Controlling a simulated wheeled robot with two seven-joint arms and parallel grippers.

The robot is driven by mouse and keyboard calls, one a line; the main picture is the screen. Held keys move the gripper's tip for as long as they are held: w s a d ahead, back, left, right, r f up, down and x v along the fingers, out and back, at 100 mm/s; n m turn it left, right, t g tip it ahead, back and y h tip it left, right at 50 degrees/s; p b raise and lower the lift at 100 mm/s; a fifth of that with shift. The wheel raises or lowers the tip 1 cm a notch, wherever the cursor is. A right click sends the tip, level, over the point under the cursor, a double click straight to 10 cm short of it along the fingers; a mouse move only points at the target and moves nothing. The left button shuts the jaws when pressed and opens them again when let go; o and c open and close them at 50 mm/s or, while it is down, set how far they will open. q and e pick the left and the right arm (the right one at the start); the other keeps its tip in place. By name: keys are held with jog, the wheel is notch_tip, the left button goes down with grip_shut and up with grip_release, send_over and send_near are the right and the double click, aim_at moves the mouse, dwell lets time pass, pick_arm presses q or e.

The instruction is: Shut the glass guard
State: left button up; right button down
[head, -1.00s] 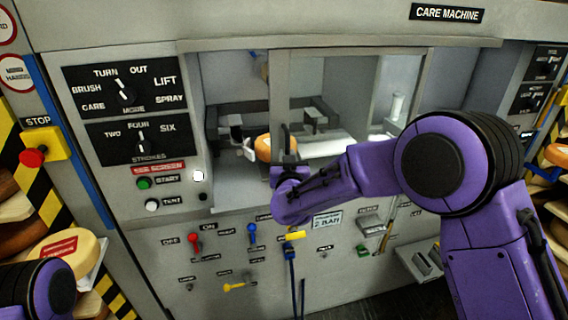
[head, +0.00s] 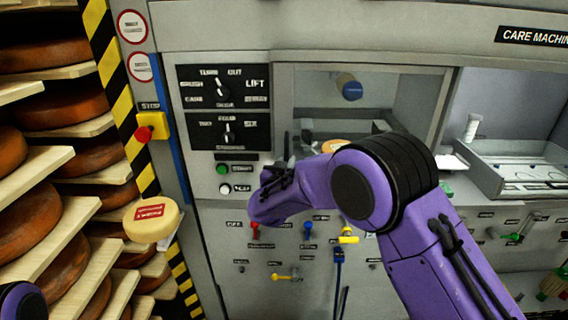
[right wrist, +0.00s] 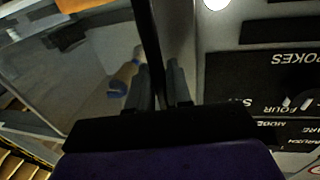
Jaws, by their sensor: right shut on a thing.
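The glass guard (head: 400,100) is a clear sliding panel in a grey frame. In the head view it covers the left bay of the care machine, with its left edge close to the control panel. A cheese wheel (head: 333,146) shows behind it, partly hidden by my arm. My right gripper (head: 287,148) is at the guard's left edge. In the right wrist view my right gripper (right wrist: 160,75) is shut on the guard's dark upright handle (right wrist: 150,35), with the glass (right wrist: 85,85) to its left. Any gap left at the edge is hard to judge. My left gripper is out of view.
The right bay (head: 510,140) is uncovered. Control panels (head: 223,87) with knobs stand left of the guard. A red stop button (head: 143,133) and a cheese rack (head: 60,190) are further left. Small levers and a yellow-handled part (head: 348,237) sit below the bay.

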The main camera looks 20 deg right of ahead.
jog(key=shift+a+f, duration=0.1)
jog(key=shift+f, duration=0.05)
jog(key=c, duration=1.2)
grip_release()
jog(key=shift+c, duration=0.2)
jog(key=shift+w, duration=0.2)
jog(key=shift+a, duration=0.1)
jog(key=b+v, duration=0.3)
jog(key=v, duration=0.7)
jog(key=shift+s, duration=0.25)
jog(key=shift+f, duration=0.1)
